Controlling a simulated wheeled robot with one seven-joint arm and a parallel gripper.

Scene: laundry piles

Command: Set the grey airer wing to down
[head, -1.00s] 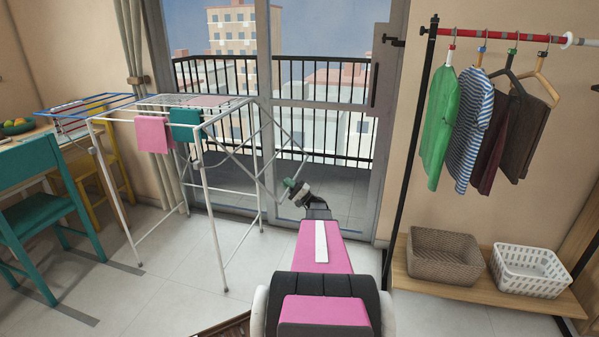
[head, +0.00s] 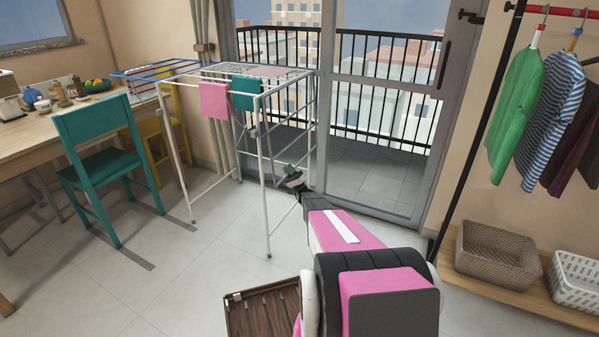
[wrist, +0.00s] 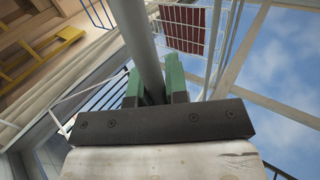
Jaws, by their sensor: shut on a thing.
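The white airer (head: 267,215) stands left of centre in the head view, with a pink cloth (head: 214,101) and a teal cloth (head: 245,93) over its top. Its blue wing (head: 140,72) sticks out level on the left. Its grey wing (head: 310,135) hangs steeply down on the right side, partly overlapped by the airer's frame. My gripper (head: 293,178) is low beside the airer's right side. In the wrist view, the green fingers of my gripper (wrist: 154,86) are closed around a grey tube of the wing (wrist: 137,35).
A teal chair (head: 100,165) and a table (head: 55,138) stand at the left. A glass balcony door (head: 385,120) is behind. At the right are a brown basket (head: 497,256), a white basket (head: 578,280) and hanging clothes.

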